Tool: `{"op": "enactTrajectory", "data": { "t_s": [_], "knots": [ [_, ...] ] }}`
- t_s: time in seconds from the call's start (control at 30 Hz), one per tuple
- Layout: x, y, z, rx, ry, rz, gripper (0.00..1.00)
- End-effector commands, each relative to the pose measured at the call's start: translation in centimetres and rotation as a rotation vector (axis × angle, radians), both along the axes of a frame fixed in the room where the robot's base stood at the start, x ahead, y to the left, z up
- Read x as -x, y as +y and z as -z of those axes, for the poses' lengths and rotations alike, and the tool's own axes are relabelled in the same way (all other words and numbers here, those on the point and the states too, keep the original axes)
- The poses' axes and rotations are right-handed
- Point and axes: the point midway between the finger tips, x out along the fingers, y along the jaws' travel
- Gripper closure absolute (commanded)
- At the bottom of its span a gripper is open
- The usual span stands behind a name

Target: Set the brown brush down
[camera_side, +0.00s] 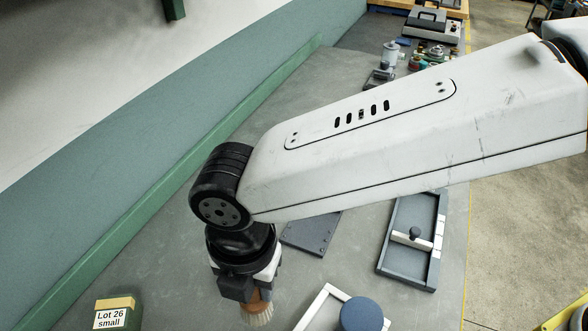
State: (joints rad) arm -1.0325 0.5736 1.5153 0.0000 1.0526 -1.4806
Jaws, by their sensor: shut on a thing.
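The brown brush (258,314) hangs below my gripper (249,292), with its pale bristles pointing down. Only the brush's lower part shows; the rest is hidden by the gripper. The bristles appear above the grey table (180,275), but I cannot tell how far above it they are.
A green box labelled "Lot 26 small" (116,313) stands left of the brush. A white frame with a blue round piece (361,314) is to the right. A dark plate (311,233) and a grey tray with a knob (412,245) lie behind. A green rail (120,225) edges the left.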

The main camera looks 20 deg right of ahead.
Motion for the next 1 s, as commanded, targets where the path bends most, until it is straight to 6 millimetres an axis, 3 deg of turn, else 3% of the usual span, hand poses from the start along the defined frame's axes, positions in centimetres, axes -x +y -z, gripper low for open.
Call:
{"op": "enactTrajectory", "data": {
  "t_s": [0.27, 0.47, 0.8, 1.0],
  "knots": [
    [-1.0, -0.9, 0.3, 0.001, 0.001, 0.061, 1.0],
    [-3.9, -3.8, 0.9, 0.002, 0.001, 0.248, 1.0],
    [-10.2, -12.7, 2.9, 0.001, 0.001, 0.78, 1.0],
    [-12.8, -18.7, 4.0, 0.001, 0.001, 1.113, 1.0]
  ]
}}
